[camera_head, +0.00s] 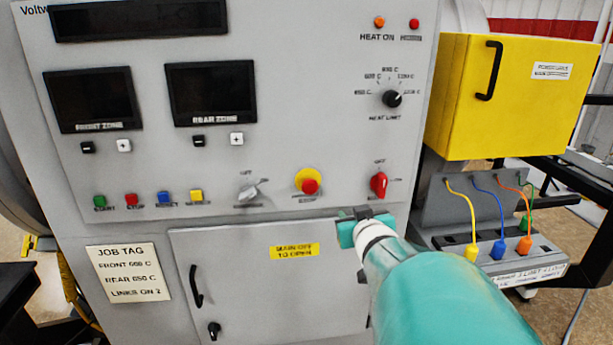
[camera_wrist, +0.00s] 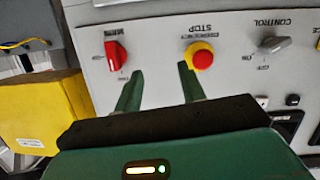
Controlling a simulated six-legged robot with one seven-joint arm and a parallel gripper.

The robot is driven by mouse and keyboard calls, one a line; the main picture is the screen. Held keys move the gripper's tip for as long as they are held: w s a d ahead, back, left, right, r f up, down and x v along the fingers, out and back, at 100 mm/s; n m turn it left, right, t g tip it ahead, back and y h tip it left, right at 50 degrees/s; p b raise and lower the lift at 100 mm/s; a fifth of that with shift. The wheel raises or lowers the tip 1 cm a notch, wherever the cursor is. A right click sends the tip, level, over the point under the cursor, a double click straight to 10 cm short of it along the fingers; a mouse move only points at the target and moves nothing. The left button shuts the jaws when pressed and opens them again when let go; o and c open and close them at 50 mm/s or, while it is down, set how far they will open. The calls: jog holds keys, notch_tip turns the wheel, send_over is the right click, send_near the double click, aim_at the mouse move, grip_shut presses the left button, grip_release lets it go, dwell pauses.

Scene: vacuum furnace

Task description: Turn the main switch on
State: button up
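The red main switch (camera_head: 379,184) is a rotary knob low on the right of the grey panel, with a label above it that looks like OFF. The knob appears roughly upright, towards that label. It also shows in the wrist view (camera_wrist: 115,54), where the panel is upside down. My gripper (camera_head: 363,216) is just below the switch in the head view. In the wrist view my gripper (camera_wrist: 158,80) has its two green fingers apart with nothing between them. The switch lies beyond the left finger there, not between the fingers. Contact with the panel cannot be told.
The emergency stop (camera_head: 308,182) is a red button on a yellow collar, left of the switch. The grey control knob (camera_head: 250,191) is further left. A yellow box (camera_head: 500,98) juts out at right, above coloured cables (camera_head: 500,240). A cabinet door (camera_head: 270,290) is below.

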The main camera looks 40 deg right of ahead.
aim_at(384, 182)
jog(key=s+d+m+t+h, duration=0.1)
jog(key=s+d+t, duration=0.2)
jog(key=s+d, duration=0.5)
jog(key=x, duration=1)
jog(key=d+x, duration=0.1)
jog(key=x, duration=0.5)
jog(key=shift+s+r, duration=0.15)
grip_shut()
